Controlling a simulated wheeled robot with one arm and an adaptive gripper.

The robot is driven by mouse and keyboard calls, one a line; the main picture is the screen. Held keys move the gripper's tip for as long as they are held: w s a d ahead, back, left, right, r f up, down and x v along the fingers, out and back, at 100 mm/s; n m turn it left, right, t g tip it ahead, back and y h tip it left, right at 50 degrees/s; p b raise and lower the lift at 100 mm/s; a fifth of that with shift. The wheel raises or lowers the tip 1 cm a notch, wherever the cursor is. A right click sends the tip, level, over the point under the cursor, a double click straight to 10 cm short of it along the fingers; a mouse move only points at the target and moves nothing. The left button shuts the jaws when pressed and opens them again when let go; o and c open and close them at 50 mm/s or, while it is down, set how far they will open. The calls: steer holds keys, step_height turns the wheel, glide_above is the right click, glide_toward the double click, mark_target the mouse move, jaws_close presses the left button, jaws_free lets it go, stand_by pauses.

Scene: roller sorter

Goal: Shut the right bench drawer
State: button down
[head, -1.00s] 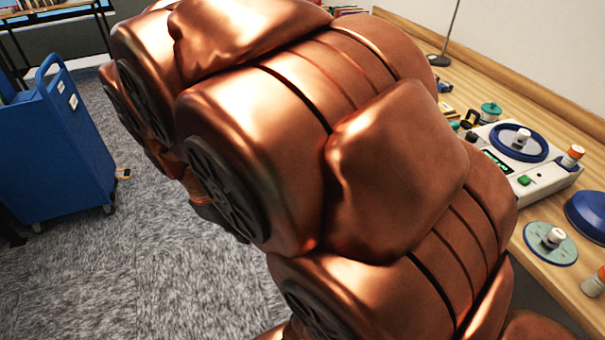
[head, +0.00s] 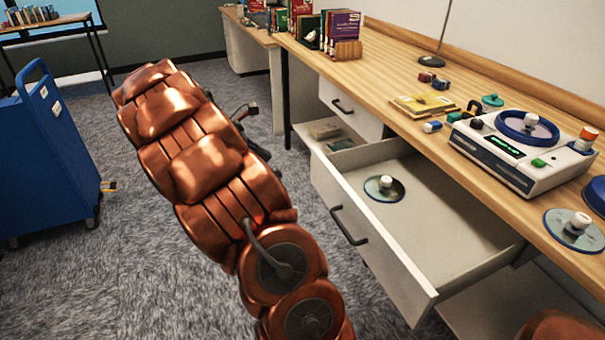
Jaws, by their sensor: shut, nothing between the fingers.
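The bench drawer (head: 385,240) at the right is pulled well out from under the wooden bench top. Its front panel has a dark bar handle (head: 347,226) and faces left, toward the aisle. A round disc with a white knob (head: 383,188) lies inside the drawer. My gripper (head: 249,110) is only partly in view, dark and mostly hidden behind my copper arm. It is shut and empty, over the floor to the left of the drawer, apart from its front.
A second drawer front (head: 350,108) further back looks shut. On the bench (head: 400,80) stand a white device (head: 525,150), a knobbed disc (head: 573,230) and books (head: 340,30). A blue cart (head: 45,160) stands at the left.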

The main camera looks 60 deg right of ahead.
steer(key=s+d+f+n+b, duration=0.1)
steer(key=s+d+f, duration=0.3)
steer(key=d+f, duration=0.5)
steer(key=d, duration=0.3)
steer(key=shift+s, duration=0.4)
steer(key=shift+d, duration=0.15)
